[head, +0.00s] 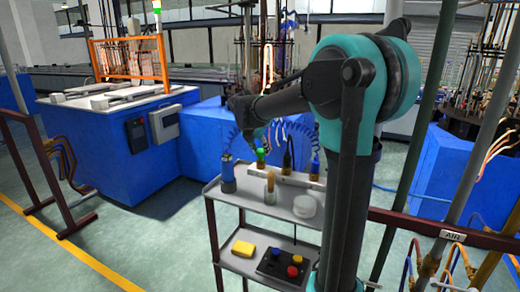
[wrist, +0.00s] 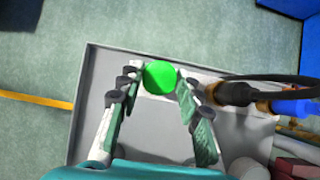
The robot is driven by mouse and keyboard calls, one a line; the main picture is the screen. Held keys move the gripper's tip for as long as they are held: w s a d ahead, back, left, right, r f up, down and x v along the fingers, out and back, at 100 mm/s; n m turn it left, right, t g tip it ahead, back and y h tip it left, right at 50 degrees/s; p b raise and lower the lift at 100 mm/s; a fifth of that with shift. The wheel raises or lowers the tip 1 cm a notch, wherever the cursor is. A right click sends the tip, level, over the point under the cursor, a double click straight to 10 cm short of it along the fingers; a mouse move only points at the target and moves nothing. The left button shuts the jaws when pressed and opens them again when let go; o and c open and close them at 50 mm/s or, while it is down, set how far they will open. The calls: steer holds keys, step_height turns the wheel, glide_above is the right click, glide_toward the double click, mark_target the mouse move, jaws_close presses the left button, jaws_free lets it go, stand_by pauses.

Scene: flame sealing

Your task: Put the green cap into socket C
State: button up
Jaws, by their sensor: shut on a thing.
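The green cap (wrist: 160,77) shows as a bright round top between my fingertips in the wrist view. My gripper (wrist: 157,84) is shut on it. In the head view the green cap (head: 262,153) is at the left end of the white socket block (head: 298,180) on the cart's top shelf. I cannot tell whether it is seated in a socket or just above one. Socket letters are not readable. A black plug with a cable (head: 287,159) and a blue-topped plug (head: 315,163) stand upright in line to the right of the cap.
On the cart's top shelf (head: 235,194) are a blue-grey canister (head: 228,174), a small jar with a brown-handled tool (head: 270,187) and a white round container (head: 305,206). A yellow block (head: 243,248) and a button box (head: 284,265) are on the lower shelf.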

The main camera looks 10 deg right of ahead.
steer(key=shift+f, duration=1.35)
stand_by(0.6)
steer(key=o, duration=0.9)
steer(key=shift+r, duration=4.5)
